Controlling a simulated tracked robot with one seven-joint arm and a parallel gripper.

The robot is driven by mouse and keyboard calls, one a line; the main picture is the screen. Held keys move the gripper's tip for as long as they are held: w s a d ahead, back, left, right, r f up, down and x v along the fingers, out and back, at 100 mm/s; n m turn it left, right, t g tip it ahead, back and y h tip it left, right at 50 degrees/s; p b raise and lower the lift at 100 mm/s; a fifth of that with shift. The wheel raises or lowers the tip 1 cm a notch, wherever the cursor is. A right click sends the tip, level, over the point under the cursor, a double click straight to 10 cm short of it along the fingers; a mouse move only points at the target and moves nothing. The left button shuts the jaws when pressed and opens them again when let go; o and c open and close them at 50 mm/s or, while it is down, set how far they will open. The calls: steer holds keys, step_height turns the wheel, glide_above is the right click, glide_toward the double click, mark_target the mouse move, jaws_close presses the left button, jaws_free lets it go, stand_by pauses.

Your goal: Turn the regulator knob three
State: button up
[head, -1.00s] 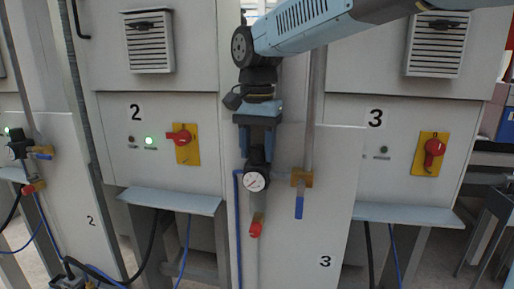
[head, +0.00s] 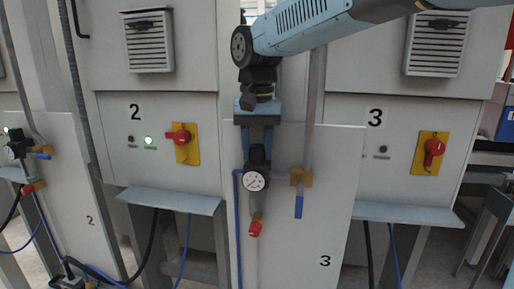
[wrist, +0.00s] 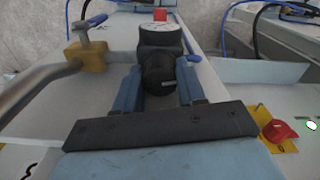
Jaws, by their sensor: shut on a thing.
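The black regulator knob (head: 257,153) sits on top of the regulator on the panel marked 3, just above its round white pressure gauge (head: 256,180). My gripper (head: 258,143) comes down from above and is shut on the knob. In the wrist view, the knob (wrist: 160,78) lies between the two blue fingers of my gripper (wrist: 160,85), and a small light mark shows on its top. The gauge needle is too small to read surely. The fingers hide the knob's sides.
A brass valve (head: 302,177) with a blue lever (head: 298,207) stands just right of the regulator, on a vertical pipe. A red fitting (head: 255,229) is below. A red switch on a yellow plate (head: 431,153) and a ledge (head: 410,214) are farther right.

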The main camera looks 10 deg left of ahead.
mark_target(257, 146)
steer(key=shift+n, duration=0.4)
steer(key=o, duration=1.1)
steer(key=shift+c, duration=0.2)
step_height(257, 146, up, 14)
steer(key=shift+f, duration=0.15)
